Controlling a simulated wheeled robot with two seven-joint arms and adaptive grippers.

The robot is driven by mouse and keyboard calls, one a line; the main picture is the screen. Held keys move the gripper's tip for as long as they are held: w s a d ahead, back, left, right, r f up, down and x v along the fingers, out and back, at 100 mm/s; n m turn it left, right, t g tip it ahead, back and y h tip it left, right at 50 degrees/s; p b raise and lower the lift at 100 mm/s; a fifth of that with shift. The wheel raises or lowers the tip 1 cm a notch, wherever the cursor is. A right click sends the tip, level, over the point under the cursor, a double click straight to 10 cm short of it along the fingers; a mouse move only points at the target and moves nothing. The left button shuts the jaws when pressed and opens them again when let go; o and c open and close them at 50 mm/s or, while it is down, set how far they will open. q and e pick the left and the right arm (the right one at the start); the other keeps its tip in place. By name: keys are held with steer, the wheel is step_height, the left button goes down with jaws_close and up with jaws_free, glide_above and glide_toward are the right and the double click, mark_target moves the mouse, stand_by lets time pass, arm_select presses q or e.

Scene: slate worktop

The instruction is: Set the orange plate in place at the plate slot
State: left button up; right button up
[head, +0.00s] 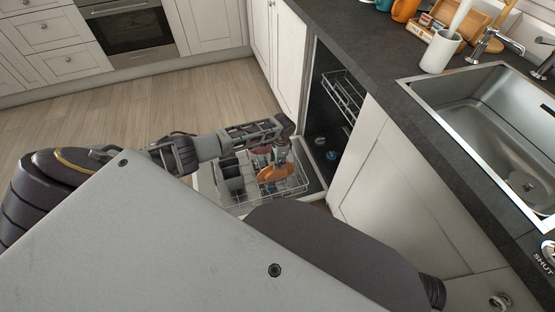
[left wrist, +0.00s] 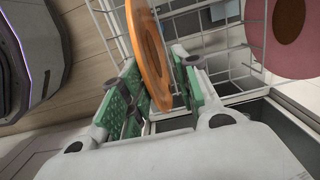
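The orange plate (head: 275,173) is held on edge, tilted, at the lower dishwasher rack (head: 235,205). My left gripper (head: 283,150) reaches over the rack from the left. In the left wrist view, the orange plate (left wrist: 150,55) stands between the green finger pads of my left gripper (left wrist: 165,95), which look closed on its rim. White rack wires (left wrist: 225,55) run beyond and beside the plate. No marked slot can be told apart, and I cannot tell whether the plate touches the wires. My right gripper is not in view.
A pink plate with a brown centre (left wrist: 290,40) stands in the rack, right of the orange plate. A grey basket (head: 230,178) sits at the rack's left. The upper rack (head: 343,93) hangs inside the dishwasher. Worktop and sink (head: 490,120) lie right; open floor lies left.

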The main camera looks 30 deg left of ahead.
arm_select(q)
steer(key=shift+r, duration=0.15)
step_height(320, 180, up, 12)
steer(key=shift+w+d+f, duration=0.2)
steer(key=shift+w+d, duration=0.2)
stand_by(1.3)
